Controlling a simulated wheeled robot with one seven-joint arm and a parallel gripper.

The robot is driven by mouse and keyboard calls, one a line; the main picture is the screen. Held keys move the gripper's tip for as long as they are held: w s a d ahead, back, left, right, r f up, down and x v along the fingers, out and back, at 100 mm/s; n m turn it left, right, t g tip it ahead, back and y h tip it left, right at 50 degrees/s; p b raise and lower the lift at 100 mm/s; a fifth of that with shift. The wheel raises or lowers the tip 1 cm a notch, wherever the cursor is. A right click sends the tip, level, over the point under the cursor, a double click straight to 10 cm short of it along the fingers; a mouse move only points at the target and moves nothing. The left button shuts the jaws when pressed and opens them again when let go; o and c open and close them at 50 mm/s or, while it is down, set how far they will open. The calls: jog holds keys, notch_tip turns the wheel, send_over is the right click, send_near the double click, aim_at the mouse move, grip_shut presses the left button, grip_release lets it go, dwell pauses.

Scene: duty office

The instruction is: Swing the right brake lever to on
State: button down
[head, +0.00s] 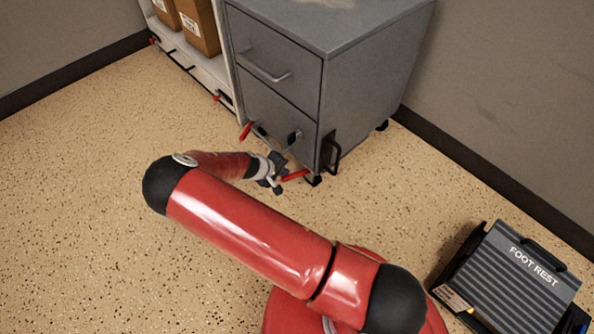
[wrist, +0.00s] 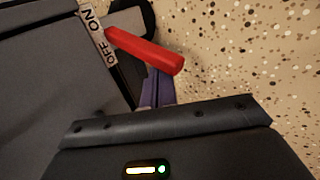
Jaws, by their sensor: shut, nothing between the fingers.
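The right brake lever (head: 294,175) is a red handle low on the front of the grey cabinet (head: 275,62), near its right front caster. In the wrist view the red lever (wrist: 145,52) sticks out from a plate (wrist: 98,38) marked ON and OFF, its root between the two words. My gripper (head: 279,184) is low beside this lever. In the wrist view its fingertips (wrist: 155,90) show just below the lever, shut and with nothing held. I cannot tell whether they touch the lever. The left brake lever (head: 246,131) is red and points out from the cabinet's other front corner.
A shelf unit (head: 205,70) with cardboard boxes (head: 198,25) stands left of the cabinet. A foot rest (head: 515,275) lies on the floor at the right. A wall runs behind the cabinet. The speckled floor at the left is clear.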

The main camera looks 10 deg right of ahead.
jog(key=shift+s+d+p, duration=0.75)
jog(key=shift+s+d, duration=0.7)
jog(key=shift+s, duration=0.85)
jog(key=s+a+r+p, duration=0.3)
jog(key=a+r, duration=0.3)
jog(key=a, duration=0.4)
jog(key=shift+s, duration=0.9)
